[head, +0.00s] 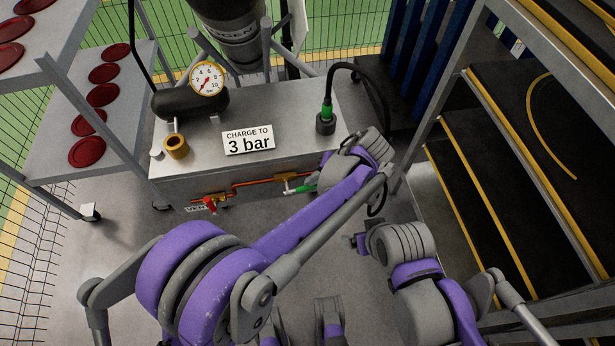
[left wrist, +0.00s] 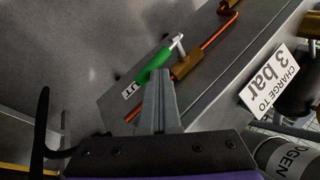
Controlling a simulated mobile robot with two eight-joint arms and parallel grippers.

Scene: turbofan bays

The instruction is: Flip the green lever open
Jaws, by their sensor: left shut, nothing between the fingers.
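The green lever (head: 305,189) is on the orange pipe along the front of the grey cart, at a brass valve. In the left wrist view the green lever (left wrist: 154,66) slants away from its silver pivot, beside the brass valve body (left wrist: 186,63). My left gripper (left wrist: 160,78) is shut and empty, with its tips close to the lever's lower end; I cannot tell if they touch. In the head view my left forearm hides the area right of the lever. My right gripper (head: 358,241) is lower right, apart from the cart; its fingers are unclear.
A red lever (head: 209,203) is on the same pipe to the left. The cart's top carries a gauge (head: 207,79), a "3 bar" sign (head: 248,140) and a black hose plug (head: 326,122). Shelving flanks both sides; a rack of red discs (head: 87,151) is left.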

